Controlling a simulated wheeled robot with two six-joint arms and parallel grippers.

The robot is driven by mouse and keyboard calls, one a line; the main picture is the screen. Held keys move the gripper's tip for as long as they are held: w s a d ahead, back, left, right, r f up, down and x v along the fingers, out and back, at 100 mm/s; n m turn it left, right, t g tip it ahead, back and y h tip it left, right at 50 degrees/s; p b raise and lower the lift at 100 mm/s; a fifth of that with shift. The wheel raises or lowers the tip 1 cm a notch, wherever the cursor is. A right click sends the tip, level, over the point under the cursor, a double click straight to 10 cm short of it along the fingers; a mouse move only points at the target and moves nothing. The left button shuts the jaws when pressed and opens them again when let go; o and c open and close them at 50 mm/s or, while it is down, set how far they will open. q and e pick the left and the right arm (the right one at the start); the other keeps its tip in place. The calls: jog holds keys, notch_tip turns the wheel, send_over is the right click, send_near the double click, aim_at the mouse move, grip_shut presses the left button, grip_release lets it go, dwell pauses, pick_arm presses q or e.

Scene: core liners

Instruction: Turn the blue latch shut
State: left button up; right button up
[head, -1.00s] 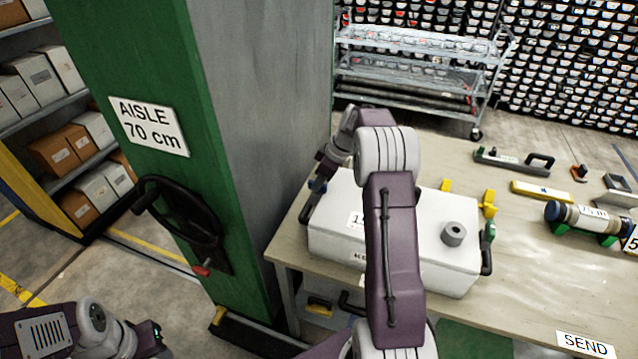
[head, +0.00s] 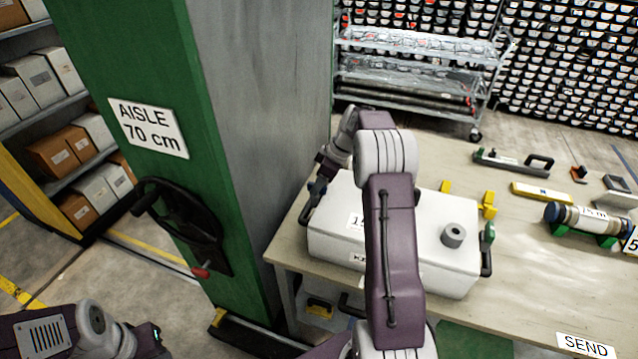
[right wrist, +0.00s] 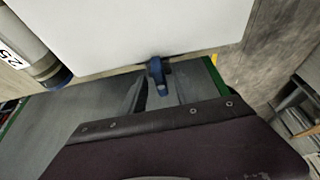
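The blue latch (right wrist: 159,75) shows in the right wrist view at the edge of the white box (right wrist: 140,28), pointing down away from the lid. In the head view the white box (head: 340,230) stands on the table, and a small blue part (head: 318,188) shows at its left end. My right gripper (head: 319,182) is at that left end, close to the latch. Its fingers are small and partly hidden, so contact and opening cannot be told. A green latch (head: 489,235) sits at the box's right end. My left arm shows at bottom left; its gripper is out of view.
The green and grey pillar (head: 270,110) with a black handwheel (head: 180,215) stands close left of the box. Yellow blocks (head: 488,205) and a labelled tube (head: 585,218) are to the right.

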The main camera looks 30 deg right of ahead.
jog(key=v, duration=0.9)
jog(key=shift+b, duration=0.3)
jog(key=shift+a, duration=0.1)
